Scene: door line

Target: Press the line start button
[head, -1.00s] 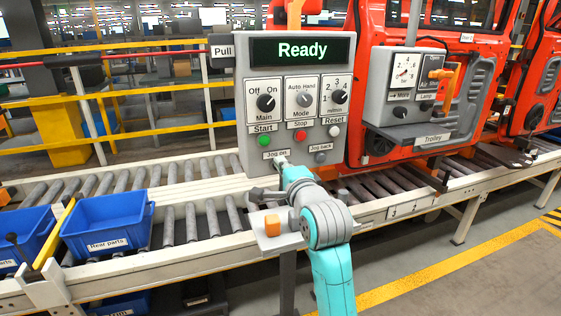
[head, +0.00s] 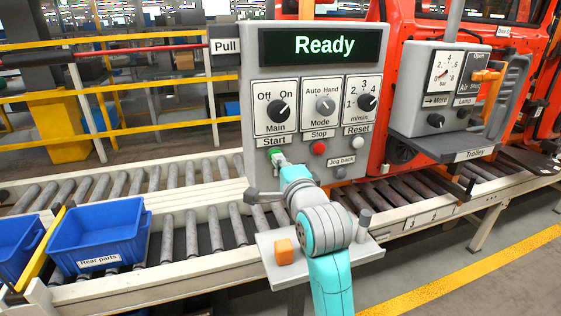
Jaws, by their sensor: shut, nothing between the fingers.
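The grey control panel (head: 255,60) shows "Ready" on its dark display (head: 310,45). The green start button (head: 273,151) sits under the "Start" label at the panel's lower left. My gripper (head: 279,159) is shut and empty. Its tip is at the start button's lower edge in the picture and covers part of it; I cannot tell whether it touches. The red stop button (head: 319,147) and the white reset button (head: 358,142) are to the right. The main knob (head: 278,108) points towards "On". The "Jog on" label is hidden behind my gripper.
A small shelf with an orange block (head: 284,251) stands below my arm. The roller conveyor (head: 190,240) runs behind, with a blue "Rear parts" bin (head: 98,236) at left. A trolley panel (head: 440,90) and orange-red door (head: 402,70) are at right.

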